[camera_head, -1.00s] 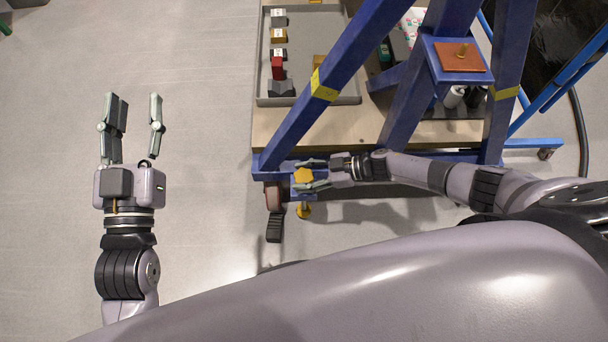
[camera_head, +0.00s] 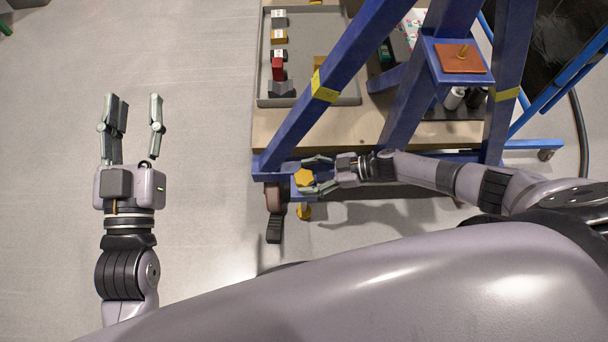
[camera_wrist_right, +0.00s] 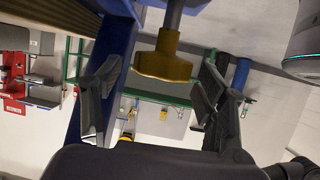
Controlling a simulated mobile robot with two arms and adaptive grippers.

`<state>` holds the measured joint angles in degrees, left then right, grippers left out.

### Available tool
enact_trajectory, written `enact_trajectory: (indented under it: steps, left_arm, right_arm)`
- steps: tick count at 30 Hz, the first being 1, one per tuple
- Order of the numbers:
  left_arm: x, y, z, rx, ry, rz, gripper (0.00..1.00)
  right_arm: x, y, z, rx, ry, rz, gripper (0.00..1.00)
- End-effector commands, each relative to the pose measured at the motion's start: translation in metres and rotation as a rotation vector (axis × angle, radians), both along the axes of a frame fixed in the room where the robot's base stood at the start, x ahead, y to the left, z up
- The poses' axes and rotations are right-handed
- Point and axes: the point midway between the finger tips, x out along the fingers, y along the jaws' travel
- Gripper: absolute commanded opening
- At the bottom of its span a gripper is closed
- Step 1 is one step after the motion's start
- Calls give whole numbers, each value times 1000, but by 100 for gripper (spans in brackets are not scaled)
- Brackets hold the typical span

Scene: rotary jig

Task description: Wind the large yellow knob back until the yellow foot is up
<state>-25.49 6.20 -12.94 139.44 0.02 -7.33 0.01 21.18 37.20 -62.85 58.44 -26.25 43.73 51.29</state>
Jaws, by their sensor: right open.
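The large yellow knob (camera_head: 304,178) sits at the lower left corner of the blue frame in the head view. In the right wrist view the knob (camera_wrist_right: 163,62) hangs on a grey shaft between the fingers. My right gripper (camera_head: 318,176) is open around the knob, its fingers apart on either side of it; the fingers also show in the right wrist view (camera_wrist_right: 155,100). The yellow foot (camera_head: 304,212) shows below the knob, partly hidden; its height off the floor is hard to tell. My left gripper (camera_head: 137,125) is open and empty over bare floor at the left.
A blue frame (camera_head: 335,75) with yellow bands rises above the knob. A caster (camera_head: 274,197) with a black pedal (camera_head: 274,229) stands left of the foot. A grey tray (camera_head: 310,98) with small blocks lies on the wooden board. Floor at left is clear.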

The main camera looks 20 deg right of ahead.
Motion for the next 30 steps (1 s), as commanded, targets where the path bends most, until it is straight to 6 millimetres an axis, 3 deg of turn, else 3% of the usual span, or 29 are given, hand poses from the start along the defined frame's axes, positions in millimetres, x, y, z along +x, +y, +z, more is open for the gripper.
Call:
enact_trajectory:
  steps: [9,15,30]
  left_arm:
    - [0,0,-1,1,1,0,40]
    - [0,0,-1,1,2,0,40]
    - [0,0,-1,1,2,1,40]
  right_arm:
    - [-22,-60,26,-4,1,-1,67]
    - [-30,-83,36,-2,0,-1,67]
    - [-32,-89,40,0,-1,0,67]
